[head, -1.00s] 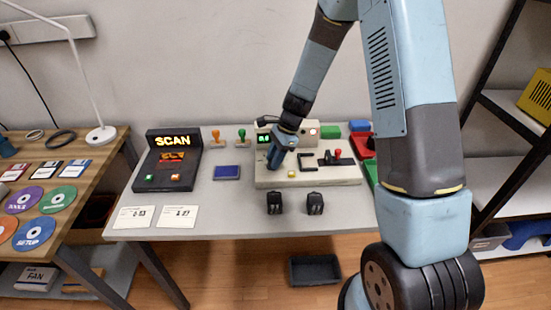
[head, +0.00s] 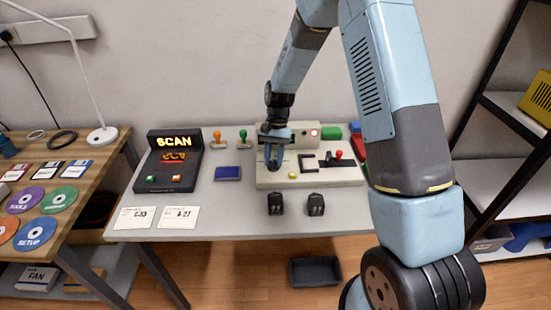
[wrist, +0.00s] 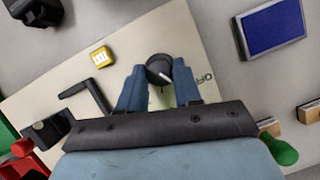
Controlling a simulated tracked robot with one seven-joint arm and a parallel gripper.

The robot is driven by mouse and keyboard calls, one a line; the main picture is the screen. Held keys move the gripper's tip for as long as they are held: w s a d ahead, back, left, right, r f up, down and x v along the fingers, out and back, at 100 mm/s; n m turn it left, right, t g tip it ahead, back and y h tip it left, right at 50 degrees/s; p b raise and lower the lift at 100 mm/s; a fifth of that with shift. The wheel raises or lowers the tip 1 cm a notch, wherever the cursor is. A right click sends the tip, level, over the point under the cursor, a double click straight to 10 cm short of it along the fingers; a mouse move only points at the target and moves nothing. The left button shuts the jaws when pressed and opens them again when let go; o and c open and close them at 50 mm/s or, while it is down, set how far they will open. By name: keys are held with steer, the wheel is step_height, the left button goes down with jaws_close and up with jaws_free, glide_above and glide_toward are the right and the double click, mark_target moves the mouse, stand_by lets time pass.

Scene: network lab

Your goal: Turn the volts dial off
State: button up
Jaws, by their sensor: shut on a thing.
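The volts dial is a round black knob (wrist: 159,69) with a white pointer line, on the cream control panel (head: 322,181). In the wrist view my gripper (wrist: 159,80) has one blue finger on each side of the knob and is shut on it.
On the panel are a yellow button (head: 293,176), a dark bracket-shaped handle (head: 308,161) and a red-knobbed lever (head: 338,155). A blue pad (head: 228,172), a SCAN console (head: 168,160) and stamps stand to the left. Two black blocks (head: 275,204) sit in front.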

steer(key=n+h, duration=0.1)
steer(key=n, duration=0.2)
steer(key=shift+a+n, duration=0.15)
steer(key=shift+n, duration=0.15)
steer(key=shift+a+n+h, duration=0.1)
steer(key=shift+n+h, duration=0.8)
steer(key=shift+n, duration=0.9)
steer(key=o, duration=1)
steer(key=shift+o, duration=0.2)
steer(key=v, duration=1.3)
steer(key=shift+r, duration=0.3)
